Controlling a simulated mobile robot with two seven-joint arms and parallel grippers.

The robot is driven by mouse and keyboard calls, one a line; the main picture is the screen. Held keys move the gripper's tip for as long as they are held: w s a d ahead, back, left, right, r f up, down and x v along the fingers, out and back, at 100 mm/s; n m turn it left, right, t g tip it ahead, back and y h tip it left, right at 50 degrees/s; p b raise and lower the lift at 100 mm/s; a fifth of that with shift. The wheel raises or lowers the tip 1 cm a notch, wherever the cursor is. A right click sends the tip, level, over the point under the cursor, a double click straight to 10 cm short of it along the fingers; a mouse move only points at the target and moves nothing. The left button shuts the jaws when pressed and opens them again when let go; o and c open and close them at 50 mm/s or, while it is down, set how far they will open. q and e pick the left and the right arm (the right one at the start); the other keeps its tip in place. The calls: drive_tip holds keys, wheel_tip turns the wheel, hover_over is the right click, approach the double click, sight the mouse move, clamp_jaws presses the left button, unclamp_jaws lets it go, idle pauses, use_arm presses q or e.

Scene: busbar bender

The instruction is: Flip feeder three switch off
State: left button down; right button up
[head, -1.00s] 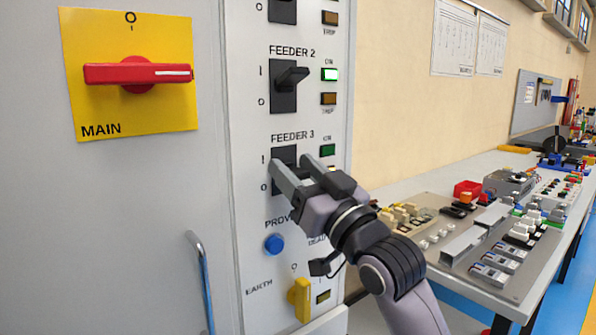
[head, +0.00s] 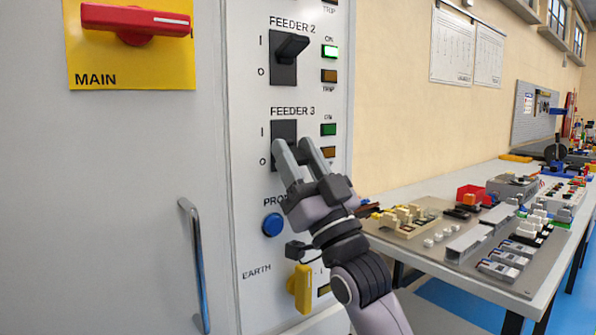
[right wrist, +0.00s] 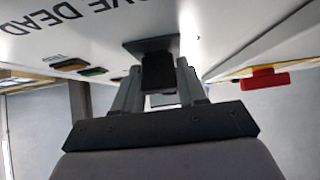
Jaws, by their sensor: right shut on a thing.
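The feeder three switch (head: 284,131) is a black plate with a lever, on the grey panel under the "FEEDER 3" label. My right gripper (head: 293,146) is at the lower half of this plate, near the O mark, and hides most of the lever in the head view. In the right wrist view its two fingers stand on either side of the black lever (right wrist: 158,72), shut on it. The feeder 3 green lamp (head: 328,129) looks dark. My left gripper is not in view.
The feeder 2 switch (head: 288,52) is above, its lever up, with a bright green lamp (head: 330,51). Below are a blue button (head: 273,224) and a yellow earth knob (head: 301,288). A door handle (head: 195,262) stands left. A bench (head: 470,186) with parts is right.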

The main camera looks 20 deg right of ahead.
sight(301, 164)
idle(0.3)
drive_tip(key=o, duration=1)
drive_tip(key=shift+b+v, duration=0.35)
drive_tip(key=shift+v, duration=3.25)
drive_tip(key=shift+w, duration=0.1)
